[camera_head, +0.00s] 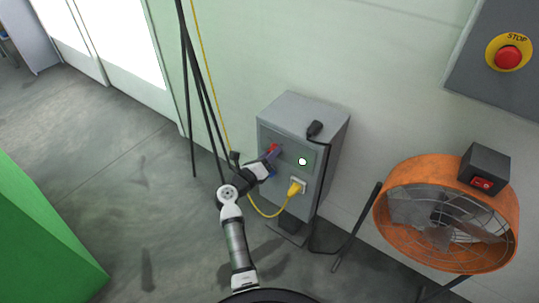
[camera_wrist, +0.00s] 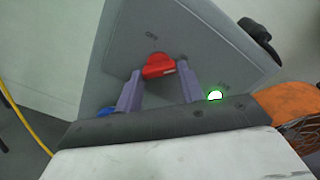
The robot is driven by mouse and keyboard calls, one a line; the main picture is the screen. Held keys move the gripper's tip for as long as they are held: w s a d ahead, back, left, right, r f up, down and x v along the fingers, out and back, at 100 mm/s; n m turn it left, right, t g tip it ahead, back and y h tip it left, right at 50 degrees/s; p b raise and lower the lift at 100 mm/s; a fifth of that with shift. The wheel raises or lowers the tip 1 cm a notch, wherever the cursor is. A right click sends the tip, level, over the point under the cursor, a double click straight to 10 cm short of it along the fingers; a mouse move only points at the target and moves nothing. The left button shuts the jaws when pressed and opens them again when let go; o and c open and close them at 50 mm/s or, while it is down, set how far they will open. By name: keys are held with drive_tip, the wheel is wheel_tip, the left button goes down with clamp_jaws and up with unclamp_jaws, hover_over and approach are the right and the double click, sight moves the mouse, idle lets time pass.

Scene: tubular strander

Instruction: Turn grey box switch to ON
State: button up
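The grey box (camera_head: 334,132) stands against the wall in the head view, and its front panel (camera_wrist: 205,50) fills much of the wrist view. The red switch (camera_head: 273,147) is at the panel's upper left in the head view. In the wrist view the red switch (camera_wrist: 157,66) shows just beyond the fingertips. My gripper (camera_head: 268,156) is at the panel, and its two purple fingers (camera_wrist: 160,78) are apart, one on each side of the switch. I cannot tell whether they touch it. A white light with a green ring (camera_head: 302,161) is on the panel.
A yellow plug (camera_head: 295,187) with a yellow cable sits low on the box front. A black plug (camera_head: 315,128) and cable hang at its right. Black cables (camera_head: 200,90) hang at the left. An orange fan (camera_head: 506,195) stands at the right.

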drive_tip(key=o, duration=0.4)
drive_tip(key=shift+c, duration=0.2)
drive_tip(key=b+v, duration=0.1)
drive_tip(key=v, duration=1.3)
drive_tip(key=shift+r, duration=0.1)
